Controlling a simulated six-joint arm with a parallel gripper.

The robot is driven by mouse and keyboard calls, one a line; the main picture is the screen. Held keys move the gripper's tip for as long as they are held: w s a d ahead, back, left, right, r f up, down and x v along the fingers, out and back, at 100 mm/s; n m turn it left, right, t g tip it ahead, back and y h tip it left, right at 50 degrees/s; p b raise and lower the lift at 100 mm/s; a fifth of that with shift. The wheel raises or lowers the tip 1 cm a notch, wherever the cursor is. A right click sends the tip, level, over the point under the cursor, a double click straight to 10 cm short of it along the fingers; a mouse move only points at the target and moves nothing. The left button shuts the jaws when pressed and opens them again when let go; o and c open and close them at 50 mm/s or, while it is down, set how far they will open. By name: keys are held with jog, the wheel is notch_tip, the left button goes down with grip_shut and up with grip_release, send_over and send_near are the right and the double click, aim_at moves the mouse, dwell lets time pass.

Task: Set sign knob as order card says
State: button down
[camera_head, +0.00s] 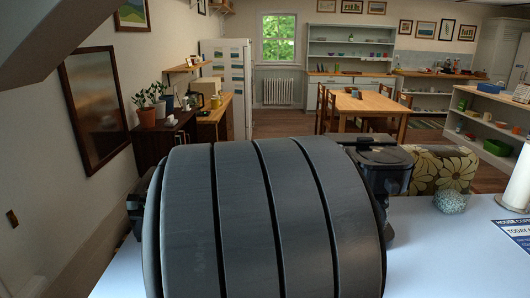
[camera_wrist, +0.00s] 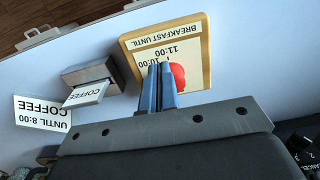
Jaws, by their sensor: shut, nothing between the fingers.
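The sign (camera_wrist: 196,31) is a wood-framed board with upside-down lettering in the wrist view. I read "BREAKFAST UNTIL", with "11:00" and "10:00" below. A red knob (camera_wrist: 179,75) shows on its face, partly hidden by my gripper (camera_wrist: 160,68). My gripper's fingers are shut, with nothing between them, and their tips lie over the sign beside the knob. I cannot tell whether they touch it. A white card (camera_wrist: 42,113) reads "COFFEE" and "UNTIL 8:00". I cannot tell which card is the order card. The sign, knob and fingers do not show in the head view.
A metal block (camera_wrist: 78,72) with a "COFFEE" label stands beside the sign. A dark dial (camera_wrist: 303,155) is at lower right. On the pale tabletop (camera_head: 436,260) in the head view are a "HOUSE COFFEE" card (camera_head: 517,230), a blue-white pot (camera_head: 450,203) and a white roll (camera_head: 519,185).

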dwell(0.4)
jog(key=shift+s+d, duration=0.15)
jog(key=shift+s, duration=0.15)
jog(key=shift+r, duration=3)
jog(key=shift+w+a+f, duration=0.1)
jog(key=shift+a+f, duration=0.3)
jog(key=shift+f, duration=0.6)
jog(key=shift+a+f, duration=0.35)
jog(key=shift+f, duration=0.65)
jog(key=shift+w+a+f, duration=0.1)
jog(key=shift+a+f, duration=0.3)
jog(key=shift+f, duration=0.6)
jog(key=shift+w, duration=0.15)
